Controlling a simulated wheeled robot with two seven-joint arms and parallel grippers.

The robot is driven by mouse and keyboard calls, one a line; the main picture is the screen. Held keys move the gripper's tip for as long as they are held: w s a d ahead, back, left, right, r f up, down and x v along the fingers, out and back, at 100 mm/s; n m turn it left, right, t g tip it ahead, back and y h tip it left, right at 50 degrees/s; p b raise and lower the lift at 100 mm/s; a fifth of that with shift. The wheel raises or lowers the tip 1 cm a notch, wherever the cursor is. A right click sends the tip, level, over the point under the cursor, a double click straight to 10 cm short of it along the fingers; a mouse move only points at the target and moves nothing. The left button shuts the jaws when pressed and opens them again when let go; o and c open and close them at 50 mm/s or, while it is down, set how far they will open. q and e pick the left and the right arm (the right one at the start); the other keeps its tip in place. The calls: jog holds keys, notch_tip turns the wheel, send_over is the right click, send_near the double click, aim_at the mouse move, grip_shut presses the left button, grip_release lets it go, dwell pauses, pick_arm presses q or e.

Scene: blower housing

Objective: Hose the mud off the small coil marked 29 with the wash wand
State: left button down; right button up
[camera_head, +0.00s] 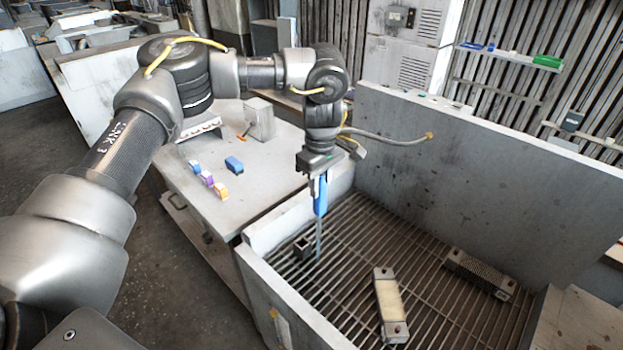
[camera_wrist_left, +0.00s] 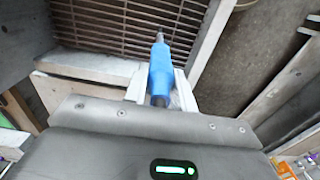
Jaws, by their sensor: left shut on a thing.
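My left gripper (camera_head: 318,182) is shut on the blue wash wand (camera_head: 321,200) and holds it nozzle down over the grated wash bay. The wand also shows between the fingers in the left wrist view (camera_wrist_left: 160,72). A small dark block-like part (camera_head: 303,247) lies on the grate just left of the nozzle; I cannot tell whether they touch. A long cream-faced coil (camera_head: 388,302) lies near the front of the grate, and a brownish finned coil (camera_head: 480,272) lies at the right. No number 29 is legible on any part. My right gripper is out of view.
The grate (camera_head: 345,290) has a high back wall (camera_head: 490,180) and a lower left wall (camera_head: 290,310). A grey hose (camera_head: 385,140) runs behind my wrist. The side table (camera_head: 235,205) holds small coloured blocks and a grey box (camera_head: 259,120). Bare grate separates the parts.

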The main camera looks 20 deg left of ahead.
pick_arm(q)
jog(key=s+d+p, duration=0.1)
jog(key=d+p, duration=0.1)
jog(key=d, duration=1.9)
jog(key=shift+s+d+p, duration=0.2)
jog(key=shift+s+p, duration=0.15)
dwell(0.5)
jog(key=shift+f+b, duration=0.4)
jog(key=shift+f, duration=0.3)
dwell(1.1)
jog(key=shift+s+d, duration=0.3)
jog(key=shift+s, duration=0.35)
jog(key=shift+s+d, duration=0.25)
jog(key=shift+s, duration=0.35)
dwell(0.8)
